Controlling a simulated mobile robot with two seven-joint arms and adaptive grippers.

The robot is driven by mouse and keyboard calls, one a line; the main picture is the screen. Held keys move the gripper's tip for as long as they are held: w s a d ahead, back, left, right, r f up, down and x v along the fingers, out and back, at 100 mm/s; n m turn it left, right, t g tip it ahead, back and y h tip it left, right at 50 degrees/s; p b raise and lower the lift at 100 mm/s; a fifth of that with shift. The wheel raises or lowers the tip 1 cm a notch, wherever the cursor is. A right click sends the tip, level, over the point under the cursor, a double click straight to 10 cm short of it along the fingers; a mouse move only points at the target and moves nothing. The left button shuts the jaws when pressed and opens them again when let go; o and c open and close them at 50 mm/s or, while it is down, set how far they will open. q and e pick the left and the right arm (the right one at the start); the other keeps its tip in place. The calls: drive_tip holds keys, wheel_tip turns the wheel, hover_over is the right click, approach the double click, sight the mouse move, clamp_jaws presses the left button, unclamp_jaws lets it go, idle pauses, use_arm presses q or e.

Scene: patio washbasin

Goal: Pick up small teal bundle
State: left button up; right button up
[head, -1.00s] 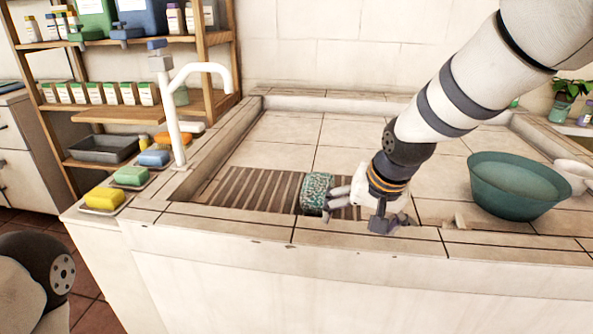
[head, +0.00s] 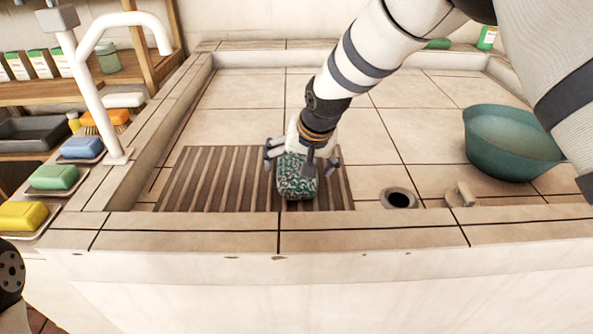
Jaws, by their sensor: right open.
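The small teal bundle (head: 297,179), speckled teal and white, lies on the brown slatted rack (head: 222,180) in the basin, near its front edge. My right gripper (head: 302,165) is at the bundle from behind. Its fingers are spread, one on the left side and one on the right side of the bundle. The gripper is open. Whether the fingers touch the bundle cannot be told. My left gripper is not in view; only a dark part of my left arm shows at the left edge.
A teal bowl (head: 512,145) stands at the right in the basin. A drain hole (head: 398,198) and a small beige block (head: 461,194) lie right of the rack. A white tap (head: 107,90) rises at the left, beside soap dishes with yellow (head: 22,215), green (head: 53,177) and blue (head: 82,147) bars.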

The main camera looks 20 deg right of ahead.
drive_tip(key=shift+x, duration=0.8)
drive_tip(key=shift+w+r, duration=0.1)
drive_tip(key=shift+c, duration=0.5)
drive_tip(key=c, duration=1.3)
drive_tip(key=shift+c, duration=0.2)
